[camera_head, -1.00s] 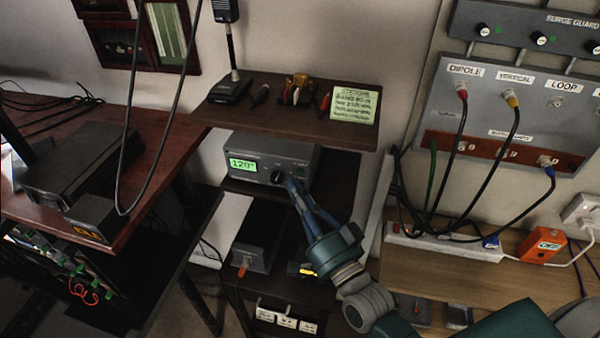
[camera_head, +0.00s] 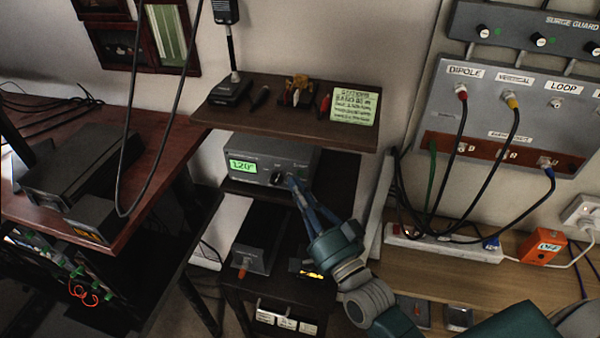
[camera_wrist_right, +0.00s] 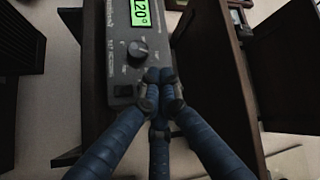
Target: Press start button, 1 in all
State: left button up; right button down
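The grey tuner box (camera_head: 240,148) stands on a shelf under the top shelf. Its front has a lit green display (camera_head: 243,167) and a dark round knob (camera_head: 277,178); both also show in the right wrist view, the display (camera_wrist_right: 140,12) and the knob (camera_wrist_right: 138,50). My right gripper (camera_head: 292,183) points at the right part of this front; in the right wrist view its blue fingers (camera_wrist_right: 157,82) are together beside the knob, at the panel's edge. I see nothing held. The fingers hide that part of the panel, and no start button can be made out. My left gripper is not in view.
The top shelf (camera_head: 300,125) with a note (camera_head: 355,106) overhangs the tuner. A second grey box (camera_head: 262,232) sits on the lower shelf. The antenna panel (camera_head: 500,90) with hanging cables and an orange box (camera_head: 541,247) are at right. A wooden desk (camera_head: 160,125) is at left.

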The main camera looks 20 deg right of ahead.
dwell(0.7)
jog(key=shift+w+d, duration=0.25)
jog(key=shift+w, duration=0.1)
jog(key=shift+w+d, duration=0.2)
jog(key=shift+w, duration=0.05)
dwell(0.8)
jog(key=shift+s+a, duration=0.1)
jog(key=shift+s+a+p, duration=0.35)
jog(key=shift+s+p, duration=0.05)
jog(key=shift+s, duration=0.15)
jog(key=s+a, duration=0.1)
jog(key=s, duration=0.1)
jog(key=s+a+p, duration=0.1)
jog(key=s, duration=0.1)
jog(key=shift+a, duration=0.4)
